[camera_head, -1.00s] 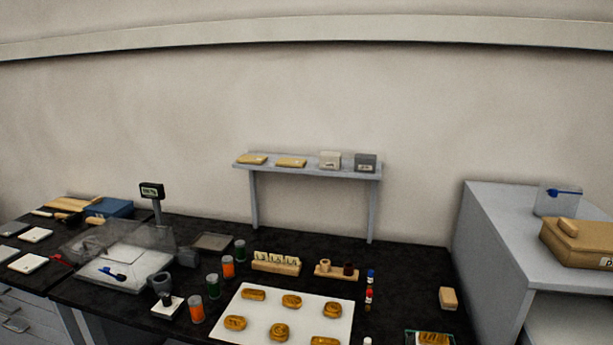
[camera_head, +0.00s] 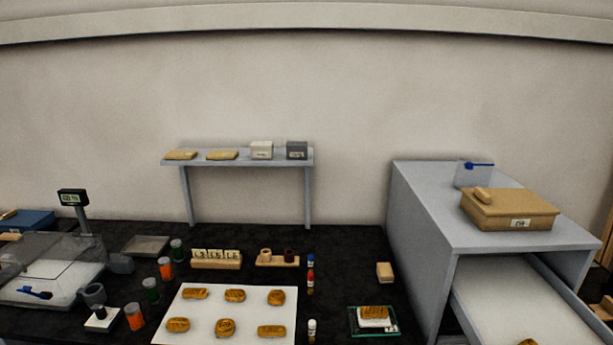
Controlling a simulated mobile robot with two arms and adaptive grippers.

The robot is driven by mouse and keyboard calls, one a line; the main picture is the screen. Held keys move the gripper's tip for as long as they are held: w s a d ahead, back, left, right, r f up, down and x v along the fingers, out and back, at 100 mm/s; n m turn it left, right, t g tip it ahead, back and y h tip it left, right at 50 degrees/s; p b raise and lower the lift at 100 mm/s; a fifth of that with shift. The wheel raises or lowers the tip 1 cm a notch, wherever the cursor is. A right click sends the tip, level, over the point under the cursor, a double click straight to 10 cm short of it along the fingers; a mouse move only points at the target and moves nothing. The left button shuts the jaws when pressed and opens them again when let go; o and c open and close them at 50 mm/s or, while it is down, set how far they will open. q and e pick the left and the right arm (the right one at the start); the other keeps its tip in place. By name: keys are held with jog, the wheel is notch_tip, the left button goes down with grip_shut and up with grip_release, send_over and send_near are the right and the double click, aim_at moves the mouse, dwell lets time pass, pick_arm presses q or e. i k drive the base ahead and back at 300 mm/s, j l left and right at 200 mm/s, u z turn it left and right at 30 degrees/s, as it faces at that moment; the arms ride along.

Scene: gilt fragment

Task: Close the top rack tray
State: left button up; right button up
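The grey rack (camera_head: 425,205) stands at the right of the black counter. Its top tray (camera_head: 515,305) is pulled out toward me below the rack's top board, and its front end runs out of the bottom of the picture. A gold-brown piece (camera_head: 528,342) shows on the tray at the bottom edge. Neither of my grippers is in view.
A tan labelled box (camera_head: 508,209) and a clear container with a blue item (camera_head: 473,174) sit on the rack. A white mat (camera_head: 208,332) with several gilt pieces lies on the counter (camera_head: 345,262). A small grey shelf (camera_head: 237,160) stands behind. A scale (camera_head: 50,285) is at left.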

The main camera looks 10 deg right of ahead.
aim_at(507, 298)
jog(key=l+z, duration=0.1)
jog(key=z, duration=1.85)
